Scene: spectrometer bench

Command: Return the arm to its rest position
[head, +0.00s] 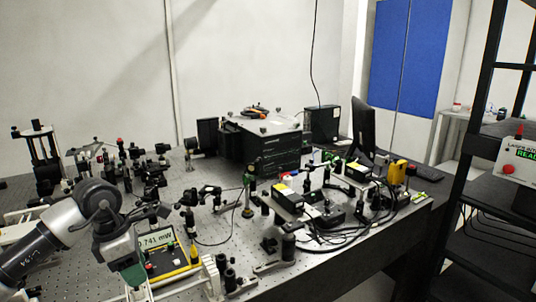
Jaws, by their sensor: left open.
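My left arm comes in from the lower left, with grey links and a dark rounded joint. Its wrist bends down over the near left part of the optical bench (215,235). My left gripper (138,284) is at the lower edge of the head view, below a green band on the wrist. It is open, and nothing shows held in it; its fingertips are hard to make out. A power meter (158,240) with a lit display reading about 0.741 mW is just right of the wrist, partly hidden by it. My right gripper is not in view.
Optical mounts and posts (150,165) crowd the bench at the back left. A large black instrument box (265,145) stands at the back middle. Small boxes and black cables (345,240) fill the right side. A dark shelf rack (490,190) stands at the far right.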

